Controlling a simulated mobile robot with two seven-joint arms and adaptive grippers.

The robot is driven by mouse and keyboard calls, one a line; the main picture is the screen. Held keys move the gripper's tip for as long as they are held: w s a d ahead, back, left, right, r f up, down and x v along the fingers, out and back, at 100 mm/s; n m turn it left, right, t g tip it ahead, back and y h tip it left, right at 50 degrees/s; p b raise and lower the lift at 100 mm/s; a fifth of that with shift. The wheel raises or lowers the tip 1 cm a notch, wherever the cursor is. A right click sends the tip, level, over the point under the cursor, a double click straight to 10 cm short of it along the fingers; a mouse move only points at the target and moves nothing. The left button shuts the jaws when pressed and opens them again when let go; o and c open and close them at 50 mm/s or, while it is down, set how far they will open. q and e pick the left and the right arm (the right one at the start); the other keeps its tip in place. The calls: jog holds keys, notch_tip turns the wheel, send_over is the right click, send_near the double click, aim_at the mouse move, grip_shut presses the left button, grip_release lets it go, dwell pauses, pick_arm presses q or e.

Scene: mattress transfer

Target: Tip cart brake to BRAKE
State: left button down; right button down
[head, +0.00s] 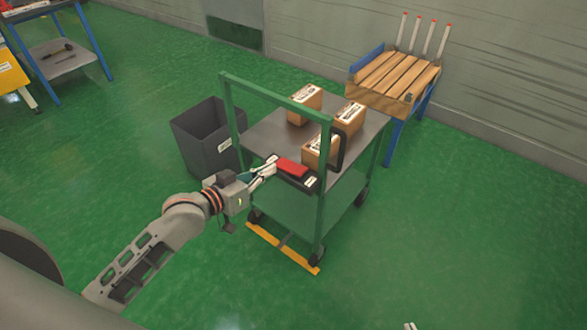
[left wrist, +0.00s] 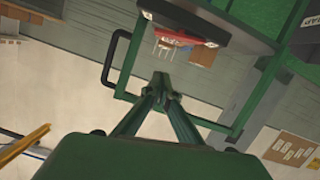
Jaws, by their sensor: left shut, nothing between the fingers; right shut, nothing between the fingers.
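The green cart (head: 323,205) stands in the middle of the head view with a tall green handle frame. A red brake lever (head: 291,168) sits on a black housing (head: 309,183) with white labels, at the handle end. The lever (left wrist: 185,38) also shows in the left wrist view, beyond my fingertips. My left gripper (head: 272,164) is shut and empty, its tips close beside the lever's left end. I cannot tell whether they touch. My left gripper's closed fingers show in the left wrist view (left wrist: 162,82). Only a small tip of my right gripper (head: 411,326) shows at the bottom edge.
Three cartons (head: 320,151) lie on the cart's grey deck (head: 265,130). A dark bin (head: 207,140) stands left of the cart. A wooden-slatted table (head: 395,80) is behind it by the wall. The green floor at right is clear.

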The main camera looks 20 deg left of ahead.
aim_at(293, 173)
jog(key=shift+w+d, duration=0.1)
jog(key=shift+w, duration=0.05)
pick_arm(q)
jog(key=shift+w, duration=0.1)
